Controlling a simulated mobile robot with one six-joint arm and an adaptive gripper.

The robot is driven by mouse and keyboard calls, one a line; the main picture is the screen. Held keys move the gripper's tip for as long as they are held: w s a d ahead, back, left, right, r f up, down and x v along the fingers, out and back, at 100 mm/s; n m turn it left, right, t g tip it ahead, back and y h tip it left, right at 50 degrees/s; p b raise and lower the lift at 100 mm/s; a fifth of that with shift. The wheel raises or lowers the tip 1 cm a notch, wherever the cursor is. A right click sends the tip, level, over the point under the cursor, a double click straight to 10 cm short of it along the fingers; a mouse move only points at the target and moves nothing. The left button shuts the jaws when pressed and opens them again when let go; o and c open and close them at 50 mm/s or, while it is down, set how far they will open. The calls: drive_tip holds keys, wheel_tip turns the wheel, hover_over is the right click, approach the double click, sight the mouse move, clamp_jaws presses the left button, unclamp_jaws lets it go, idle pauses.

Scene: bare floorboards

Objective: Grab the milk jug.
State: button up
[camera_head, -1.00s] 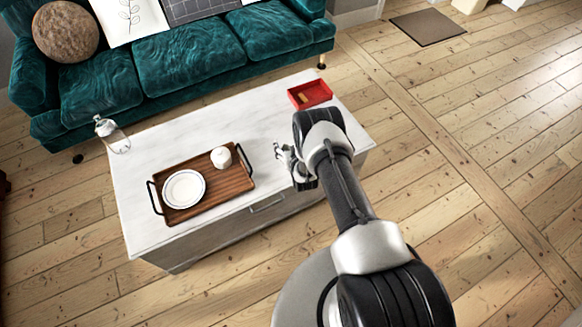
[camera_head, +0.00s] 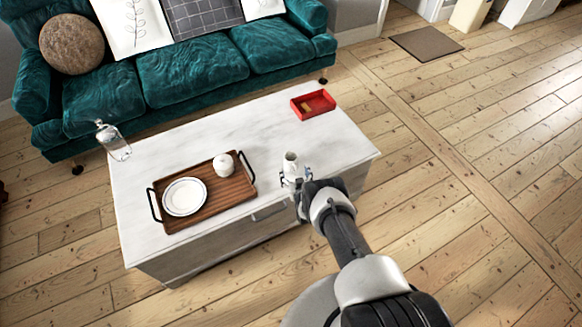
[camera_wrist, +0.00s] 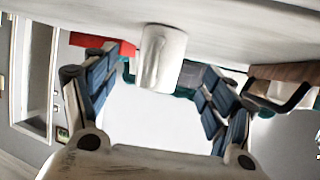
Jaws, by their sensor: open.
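The milk jug (camera_head: 291,167) is small and white and stands upright near the front edge of the white table (camera_head: 330,150), right of the wooden tray. In the wrist view the jug (camera_wrist: 162,58) appears upside down, with its handle facing the camera. My gripper (camera_head: 296,183) is at the table's front edge, close to the jug. In the wrist view its blue-grey fingers (camera_wrist: 160,78) are spread open, one to each side of the jug. I see no finger touching it. In the head view my gripper hides the jug's lower part.
The wooden tray (camera_head: 235,188) with black handles holds a white plate (camera_head: 184,197) and a small white lidded pot (camera_head: 224,164). A red box (camera_head: 322,108) lies at the table's back right. A teal sofa (camera_head: 190,70) is behind.

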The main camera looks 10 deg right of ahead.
sight(292, 167)
drive_tip(key=shift+w+f, duration=0.25)
drive_tip(key=shift+w, duration=0.25)
drive_tip(key=b+x, duration=0.4)
drive_tip(key=shift+a+f, duration=0.15)
drive_tip(key=shift+f, duration=0.05)
drive_tip(key=shift+w, duration=0.45)
drive_tip(key=c, duration=1.4)
drive_tip(key=shift+r, duration=0.15)
drive_tip(key=shift+c, duration=0.2)
